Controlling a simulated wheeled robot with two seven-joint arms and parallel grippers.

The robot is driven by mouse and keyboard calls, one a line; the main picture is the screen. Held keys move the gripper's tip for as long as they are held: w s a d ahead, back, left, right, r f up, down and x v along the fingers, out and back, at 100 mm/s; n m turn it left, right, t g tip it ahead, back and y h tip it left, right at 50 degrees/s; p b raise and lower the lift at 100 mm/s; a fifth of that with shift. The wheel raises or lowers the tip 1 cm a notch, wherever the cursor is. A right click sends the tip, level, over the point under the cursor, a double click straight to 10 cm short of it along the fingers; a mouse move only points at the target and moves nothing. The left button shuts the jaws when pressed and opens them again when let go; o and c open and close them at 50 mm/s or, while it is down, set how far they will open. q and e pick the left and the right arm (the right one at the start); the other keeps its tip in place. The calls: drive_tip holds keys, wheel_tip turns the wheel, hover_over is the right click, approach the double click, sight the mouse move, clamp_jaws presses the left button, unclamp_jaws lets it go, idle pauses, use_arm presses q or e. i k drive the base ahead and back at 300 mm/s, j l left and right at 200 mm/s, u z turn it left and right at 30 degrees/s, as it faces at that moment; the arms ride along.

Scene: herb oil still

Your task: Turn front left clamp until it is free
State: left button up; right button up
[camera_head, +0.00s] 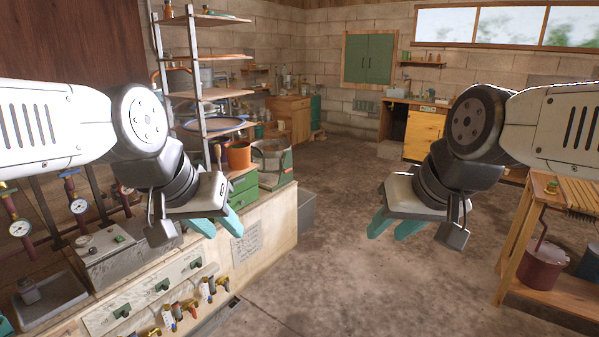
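I cannot make out a front left clamp in the head view. My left gripper (217,225) hangs over the front part of the left workbench, with its teal fingers apart and nothing seen between them. My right gripper (395,228) hangs over the open floor, also with its teal fingers apart and empty. Neither gripper is seen touching anything. My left arm and gripper hide part of the left bench.
The left workbench (268,230) carries gauges (78,205), a grey metal box (110,252) and a front panel with green knobs (163,285). A metal shelf rack (197,80) stands behind. A wooden table (515,240) is at right. The middle floor (330,270) is clear.

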sight(221, 106)
drive_tip(key=i+z, duration=0.25)
drive_tip(key=i, duration=0.7)
drive_tip(key=i+j+z, duration=0.1)
drive_tip(key=i+z, duration=0.2)
drive_tip(key=i, duration=0.7)
drive_tip(key=i+l+u, duration=0.1)
drive_tip(key=i+u, duration=0.15)
drive_tip(key=i, duration=0.25)
drive_tip(key=i+l+u, duration=0.3)
drive_tip(key=i, duration=0.25)
drive_tip(key=i+u, duration=0.2)
drive_tip(key=u, duration=0.2)
drive_tip(key=i+l+u, duration=0.1)
drive_tip(key=u, duration=0.35)
drive_tip(key=i+l+u, duration=0.25)
drive_tip(key=u, duration=0.15)
drive_tip(key=i+l+u, duration=0.2)
drive_tip(key=u, duration=0.2)
drive_tip(key=i+l+u, duration=0.15)
drive_tip(key=l+u, duration=0.25)
drive_tip(key=i+l+u, duration=0.65)
